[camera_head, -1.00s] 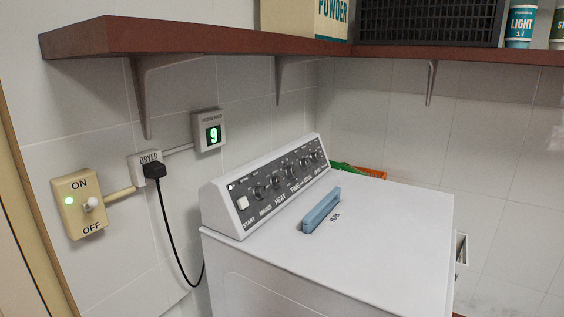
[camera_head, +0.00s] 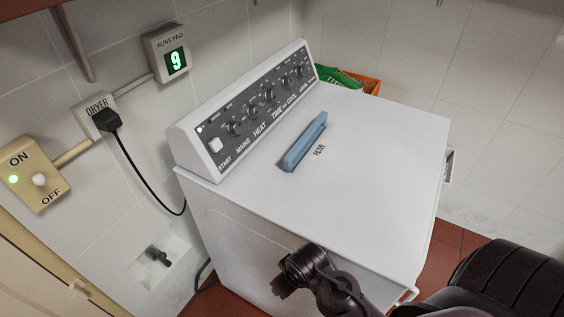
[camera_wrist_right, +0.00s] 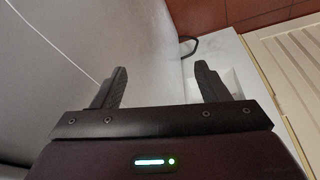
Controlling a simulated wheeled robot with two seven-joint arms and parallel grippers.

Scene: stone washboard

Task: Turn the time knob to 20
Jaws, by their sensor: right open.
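The time knob (camera_head: 269,95) is a small dark round knob in the row on the dryer's sloped grey control panel (camera_head: 205,134), above the "TIME" label. Its pointer setting is too small to read. The white dryer (camera_head: 380,150) stands against the wall. My right arm shows in front of the dryer at the bottom of the head view, well below and away from the knob. In the right wrist view my right gripper (camera_wrist_right: 160,70) is open with nothing between its fingers. My left gripper is not in view.
A blue filter handle (camera_head: 304,142) stands up from the dryer top near the panel. Other knobs flank the time knob, including the heat knob (camera_head: 252,112). A runs-paid display (camera_head: 175,60) reads 9. A plug (camera_head: 107,119) and ON/OFF switch (camera_head: 38,180) are on the left wall.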

